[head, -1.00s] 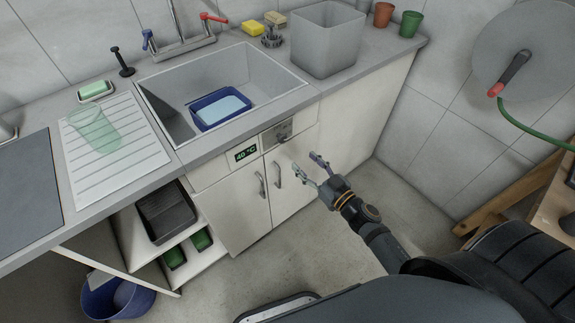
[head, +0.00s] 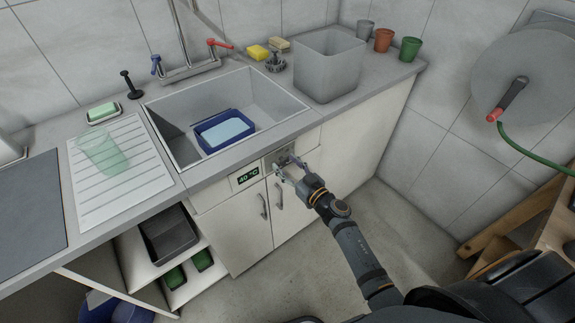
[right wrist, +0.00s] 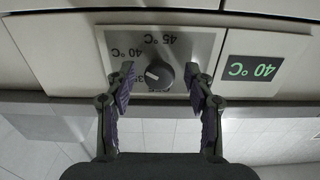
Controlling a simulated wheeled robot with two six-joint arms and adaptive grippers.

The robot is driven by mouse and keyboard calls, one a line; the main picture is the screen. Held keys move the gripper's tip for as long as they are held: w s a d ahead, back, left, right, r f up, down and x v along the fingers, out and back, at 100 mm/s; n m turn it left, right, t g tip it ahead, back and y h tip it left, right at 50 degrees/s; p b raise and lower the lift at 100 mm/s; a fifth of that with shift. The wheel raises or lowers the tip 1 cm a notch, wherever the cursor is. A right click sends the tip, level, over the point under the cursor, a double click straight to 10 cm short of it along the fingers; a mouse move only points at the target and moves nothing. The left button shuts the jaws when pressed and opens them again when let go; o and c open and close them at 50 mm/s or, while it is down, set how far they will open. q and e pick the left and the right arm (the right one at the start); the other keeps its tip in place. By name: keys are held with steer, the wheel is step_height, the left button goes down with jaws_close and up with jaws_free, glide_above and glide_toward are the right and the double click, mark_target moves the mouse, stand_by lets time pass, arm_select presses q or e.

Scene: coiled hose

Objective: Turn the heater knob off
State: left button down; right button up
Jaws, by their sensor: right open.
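The heater knob (right wrist: 163,77) is a dark round knob with a pale pointer mark, on a metal dial plate (right wrist: 205,45) printed with temperatures. The wrist view shows it upside down. My right gripper (right wrist: 160,82) is open, with one finger on each side of the knob and a visible gap to it on both sides. In the head view my right gripper (head: 286,168) is at the cabinet front below the sink and partly hides the dial plate. A green display (head: 248,176) beside it reads 40 °C. My left gripper is not in view.
The counter edge runs just above the dial. Two cabinet door handles (head: 263,206) stick out below it. A sink (head: 270,90) holds a blue tub (head: 224,131). The floor in front of the cabinet (head: 270,278) is clear.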

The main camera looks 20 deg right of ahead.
jaws_close()
